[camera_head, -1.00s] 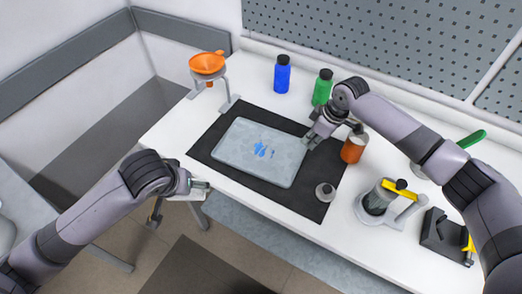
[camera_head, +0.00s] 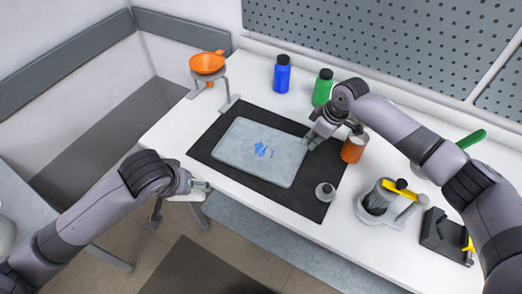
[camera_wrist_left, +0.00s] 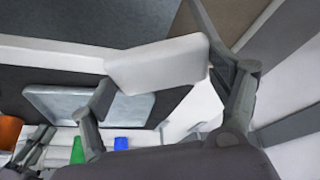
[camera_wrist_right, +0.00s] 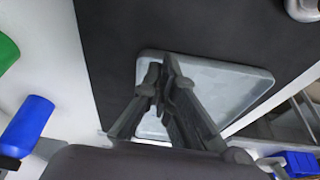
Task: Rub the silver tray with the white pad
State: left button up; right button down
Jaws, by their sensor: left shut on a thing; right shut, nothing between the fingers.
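The silver tray (camera_head: 240,140) lies flat on a black mat (camera_head: 208,138) on the table, with blue smears (camera_head: 263,150) near its middle. My left gripper (camera_head: 203,186) is at the table's front left edge, apart from the tray. In the left wrist view it is shut on the white pad (camera_wrist_left: 155,65), a pale block between its fingers. The pad is hard to make out against the table in the head view. My right gripper (camera_head: 308,142) is shut and empty at the tray's right edge. It also shows over the tray in the right wrist view (camera_wrist_right: 165,75).
Blue (camera_head: 282,75) and green (camera_head: 322,88) bottles stand behind the mat. An orange-brown jar (camera_head: 353,149) is beside my right gripper. An orange funnel (camera_head: 206,64) on a stand and a brush holder (camera_head: 377,205) flank the mat.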

pick_arm(q)
jog(key=shift+f, duration=0.3)
pick_arm(e)
jog(key=shift+f, duration=0.65)
jog(key=shift+r, duration=0.1)
pick_arm(q)
notch_tip(320, 180, up, 6)
jog(key=p, duration=0.5)
jog(key=shift+f, duration=0.1)
pick_arm(e)
notch_tip(320, 180, up, 6)
jog(key=v, duration=1.2)
